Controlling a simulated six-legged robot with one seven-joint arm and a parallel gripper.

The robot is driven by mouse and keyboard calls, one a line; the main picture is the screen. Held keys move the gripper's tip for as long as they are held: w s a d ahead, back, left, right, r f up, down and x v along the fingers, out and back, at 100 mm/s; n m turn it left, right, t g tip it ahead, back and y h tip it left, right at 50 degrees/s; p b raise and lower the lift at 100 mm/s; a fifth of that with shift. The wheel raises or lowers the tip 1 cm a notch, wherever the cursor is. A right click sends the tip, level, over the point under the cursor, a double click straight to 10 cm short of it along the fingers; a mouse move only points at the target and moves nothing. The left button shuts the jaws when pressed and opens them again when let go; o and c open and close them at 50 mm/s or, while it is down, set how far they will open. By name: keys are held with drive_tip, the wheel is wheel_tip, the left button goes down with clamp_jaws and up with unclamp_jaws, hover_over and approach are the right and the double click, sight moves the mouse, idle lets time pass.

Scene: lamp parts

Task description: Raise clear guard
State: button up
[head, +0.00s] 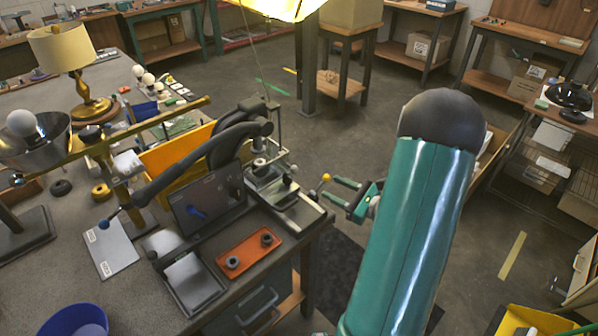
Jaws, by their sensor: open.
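The guard (222,192) appears as a dark, tinted see-through panel on the bench machine (262,172) at the middle of the head view. It stands tilted at the machine's front left, and a blue shape shows on or through it. Whether a handle is on it is hard to tell. My gripper (332,188) is to the right of the guard, beyond the machine's right end. Its two green fingers are apart, with nothing seen between them. They point left, close to a yellow ball knob (326,177); contact cannot be told.
An orange tray (249,252) with two dark round parts lies in front of the guard. A grey tray (190,284) is left of it. A thick black curved arm (185,172) passes behind and above the panel. A yellow bin (172,158) stands behind.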

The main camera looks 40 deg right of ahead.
drive_tip(key=x, duration=1.1)
drive_tip(key=shift+w+a, duration=0.2)
drive_tip(key=shift+w, duration=0.15)
drive_tip(key=shift+c, duration=0.4)
clamp_jaws()
drive_tip(key=shift+r, duration=0.1)
